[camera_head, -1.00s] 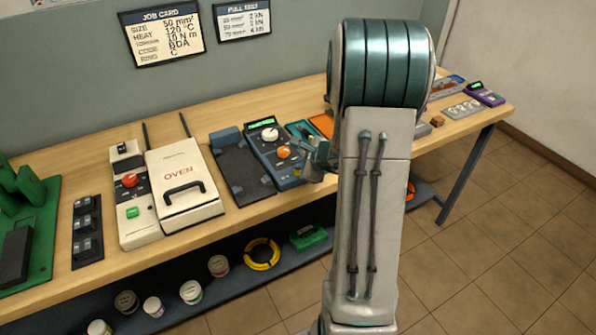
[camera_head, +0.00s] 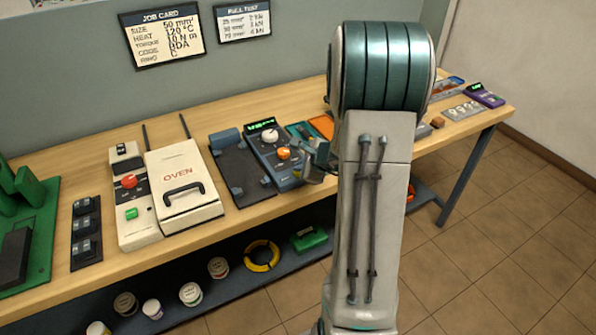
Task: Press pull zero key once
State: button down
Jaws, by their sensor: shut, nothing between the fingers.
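A blue control panel (camera_head: 265,145) with a small lit green display (camera_head: 260,125), a white knob (camera_head: 270,136) and an orange knob (camera_head: 284,153) stands mid-bench. A dark flat bed (camera_head: 240,170) lies directly to its left. The pull zero key cannot be made out; the panel's lower front is partly covered by my gripper. My gripper (camera_head: 306,171) is shut and empty, low over the panel's front right corner. Its rear part is hidden behind my arm. Whether its tips touch the panel cannot be told.
A white oven (camera_head: 185,185) and a box with red and green buttons (camera_head: 131,200) stand to the left. A purple meter (camera_head: 484,95) is at the far right end.

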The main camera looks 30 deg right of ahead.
jog(key=shift+r+p, duration=0.3)
jog(key=shift+r, duration=0.4)
notch_tip(320, 180, up, 5)
jog(key=p, duration=0.3)
jog(key=shift+p, duration=0.35)
dwell(0.3)
